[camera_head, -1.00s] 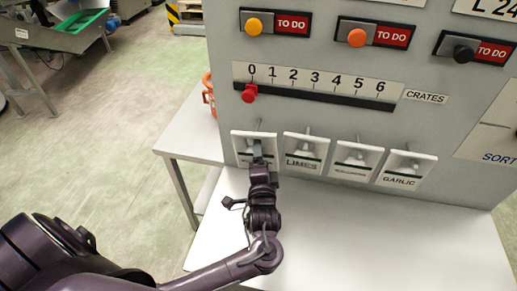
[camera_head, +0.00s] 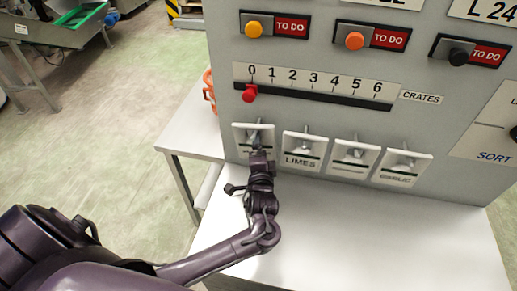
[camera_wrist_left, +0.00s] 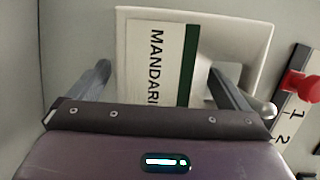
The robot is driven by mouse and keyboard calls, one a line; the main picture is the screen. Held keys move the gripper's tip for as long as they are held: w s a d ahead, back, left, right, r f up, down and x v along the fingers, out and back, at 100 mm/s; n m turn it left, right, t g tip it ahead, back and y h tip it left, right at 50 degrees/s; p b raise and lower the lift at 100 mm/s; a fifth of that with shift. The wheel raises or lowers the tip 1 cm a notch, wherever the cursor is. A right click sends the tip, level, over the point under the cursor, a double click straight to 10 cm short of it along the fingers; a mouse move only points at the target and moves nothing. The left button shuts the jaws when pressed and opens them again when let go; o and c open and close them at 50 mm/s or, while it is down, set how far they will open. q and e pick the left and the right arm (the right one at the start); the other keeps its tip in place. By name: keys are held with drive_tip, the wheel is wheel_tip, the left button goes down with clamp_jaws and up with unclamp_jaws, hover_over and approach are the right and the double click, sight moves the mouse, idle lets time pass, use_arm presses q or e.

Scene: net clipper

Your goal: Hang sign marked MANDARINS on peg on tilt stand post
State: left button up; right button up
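The MANDARINS sign (camera_head: 241,138) is the leftmost in a row of white signs on the grey panel. In the left wrist view the sign (camera_wrist_left: 232,40) fills the upper middle, with its name label and green stripe turned sideways. A metal peg with a rounded end (camera_wrist_left: 267,108) shows by its right side. My left gripper (camera_head: 257,150) is in front of the sign's lower part. Its fingers (camera_wrist_left: 158,70) are open, with the label showing between them; I cannot tell whether they touch it. The tilt stand post and my right gripper are not in view.
The LIMES sign (camera_head: 303,150) hangs close on the right, then two more signs, the last being GARLIC (camera_head: 402,168). A red slider knob (camera_head: 249,93) sits just above, at 0 on the CRATES scale. The white table (camera_head: 400,240) below the panel is clear.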

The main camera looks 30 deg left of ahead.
use_arm(q)
drive_tip(key=b+v, duration=0.3)
drive_tip(key=v, duration=0.4)
drive_tip(key=shift+s+d, duration=0.2)
drive_tip(key=shift+d, duration=0.2)
drive_tip(key=shift+f, duration=0.1)
